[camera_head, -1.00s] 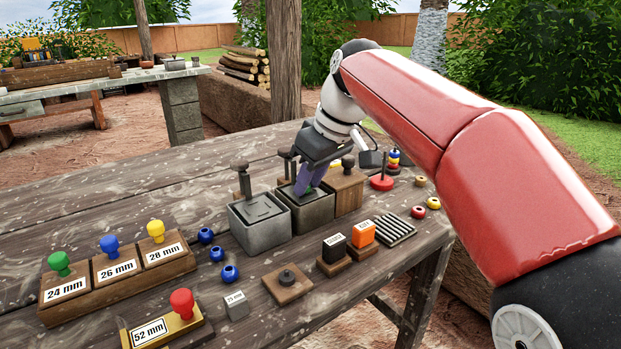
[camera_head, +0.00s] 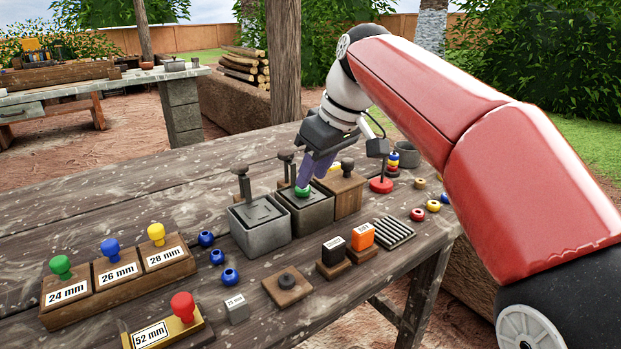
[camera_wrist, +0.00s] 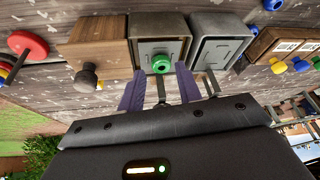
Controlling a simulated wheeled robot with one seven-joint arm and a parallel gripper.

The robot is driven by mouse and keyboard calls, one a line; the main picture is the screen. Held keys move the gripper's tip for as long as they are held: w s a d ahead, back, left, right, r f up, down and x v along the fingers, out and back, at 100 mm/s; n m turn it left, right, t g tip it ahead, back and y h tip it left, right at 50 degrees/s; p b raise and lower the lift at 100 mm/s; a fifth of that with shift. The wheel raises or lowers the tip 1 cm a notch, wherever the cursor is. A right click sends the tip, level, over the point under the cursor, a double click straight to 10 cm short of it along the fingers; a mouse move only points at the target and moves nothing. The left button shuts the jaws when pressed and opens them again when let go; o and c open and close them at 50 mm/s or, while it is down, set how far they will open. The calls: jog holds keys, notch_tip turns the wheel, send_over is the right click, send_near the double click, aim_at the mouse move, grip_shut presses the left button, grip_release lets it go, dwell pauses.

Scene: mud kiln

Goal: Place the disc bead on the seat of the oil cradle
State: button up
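A green disc bead (camera_head: 303,192) sits on the top of the middle box, a grey metal one (camera_head: 307,216), which may be the oil cradle; no label shows on it. In the wrist view the bead (camera_wrist: 161,64), with a dark hole, lies flat on a pale plate of that box (camera_wrist: 158,28). My gripper (camera_head: 308,182) is just above the bead, its purple fingers pointing down. In the wrist view the fingers of my gripper (camera_wrist: 159,70) stand apart with gaps on both sides of the bead, so it is open and empty.
A similar grey box (camera_head: 260,226) stands left and a wooden box (camera_head: 346,192) right, each with an upright handle or knob. Stamps, blue beads (camera_head: 230,275), a ribbed block (camera_head: 393,231) and a red-based peg (camera_head: 381,185) stand around. The table's left rear is clear.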

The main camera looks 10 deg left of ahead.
jog(key=p+v, duration=0.2)
jog(key=v, duration=0.8)
jog(key=s+d+f+m+t+h, duration=0.1)
jog(key=s+d+f+m, duration=0.3)
jog(key=d, duration=0.3)
jog(key=s+d+f+m+t+h, duration=0.1)
jog(key=s+d+f+m+t, duration=0.15)
jog(key=s+d+f, duration=0.4)
jog(key=s+d+f+m+h, duration=0.2)
jog(key=s+d+f+m, duration=0.4)
jog(key=f, duration=0.7)
jog(key=s+d, duration=0.2)
jog(key=d, duration=0.2)
jog(key=shift+s+d+f+t, duration=0.2)
jog(key=shift+d+f+t, duration=0.15)
jog(key=shift+f, duration=0.05)
